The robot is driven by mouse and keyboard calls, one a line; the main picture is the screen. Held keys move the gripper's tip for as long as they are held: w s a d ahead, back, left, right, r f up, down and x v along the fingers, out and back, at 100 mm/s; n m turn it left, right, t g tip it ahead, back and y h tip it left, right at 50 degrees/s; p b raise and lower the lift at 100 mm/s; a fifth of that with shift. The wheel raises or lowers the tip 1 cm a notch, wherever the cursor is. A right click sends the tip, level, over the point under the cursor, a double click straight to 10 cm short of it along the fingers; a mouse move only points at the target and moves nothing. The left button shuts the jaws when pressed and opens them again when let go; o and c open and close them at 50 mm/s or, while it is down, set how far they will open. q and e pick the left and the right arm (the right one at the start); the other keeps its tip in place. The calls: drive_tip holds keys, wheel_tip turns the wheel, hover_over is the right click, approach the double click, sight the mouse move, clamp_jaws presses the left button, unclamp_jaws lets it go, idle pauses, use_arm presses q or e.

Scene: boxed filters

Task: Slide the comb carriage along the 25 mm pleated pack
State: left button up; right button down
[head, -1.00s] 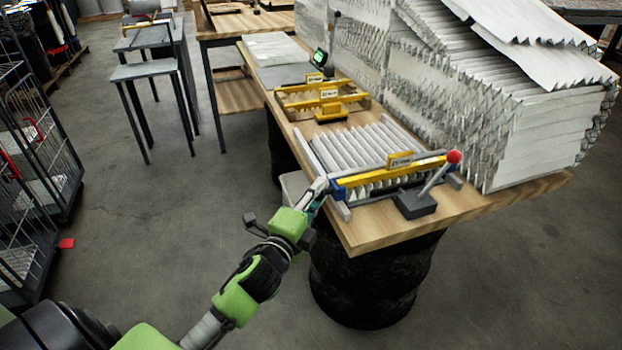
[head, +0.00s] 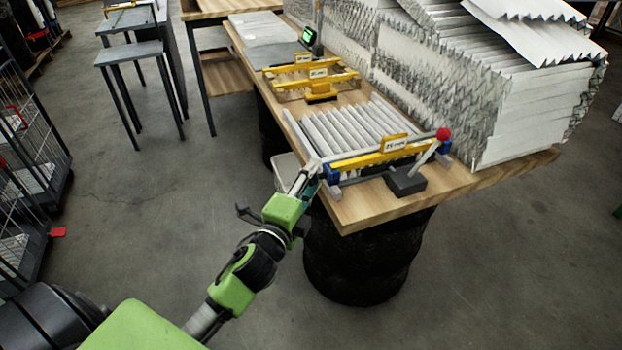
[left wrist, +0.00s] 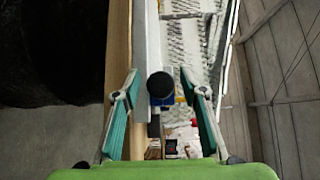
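The comb carriage (head: 385,152) is a yellow bar with a 25 mm label and blue end blocks. It lies across the near end of the white pleated pack (head: 345,128), between two grey rails. My left gripper (head: 314,172) is at the carriage's left end. In the left wrist view its teal fingers (left wrist: 162,108) are apart, with a dark round knob (left wrist: 160,86) in front of a blue block between them. Gaps show on both sides of the knob. My right gripper is in neither view.
A red-knobbed lever on a dark block (head: 405,181) stands at the bench's near end. Other yellow bars (head: 318,80) lie farther back on the wooden bench (head: 372,211). A tall stack of pleated sheets (head: 520,120) fills the right side. Open floor lies to the left.

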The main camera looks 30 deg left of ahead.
use_arm(q)
drive_tip(key=shift+s, duration=0.1)
drive_tip(key=s+d, duration=0.1)
drive_tip(key=s, duration=1.1)
drive_tip(key=shift+w+f, duration=0.1)
drive_tip(key=s+d+f+n+g, duration=0.1)
drive_tip(key=s+f+n+g, duration=0.2)
drive_tip(key=f, duration=1)
drive_tip(key=s+d+f+n+g, duration=0.1)
drive_tip(key=s+f+n+g, duration=0.15)
drive_tip(key=f, duration=1.15)
drive_tip(key=s+f+n+g, duration=0.2)
drive_tip(key=s+f+g, duration=0.1)
drive_tip(key=f, duration=1)
drive_tip(key=s+d+f+n+g, duration=0.1)
drive_tip(key=s+f+n+g, duration=0.2)
drive_tip(key=s+f, duration=0.7)
drive_tip(key=s+d+f+n+g+h, duration=0.1)
drive_tip(key=s+f+n+g, duration=0.3)
drive_tip(key=s+f, duration=0.7)
drive_tip(key=s+g, duration=0.1)
drive_tip(key=s, duration=0.6)
drive_tip(key=shift+s+f, duration=0.15)
drive_tip(key=shift+s, duration=0.15)
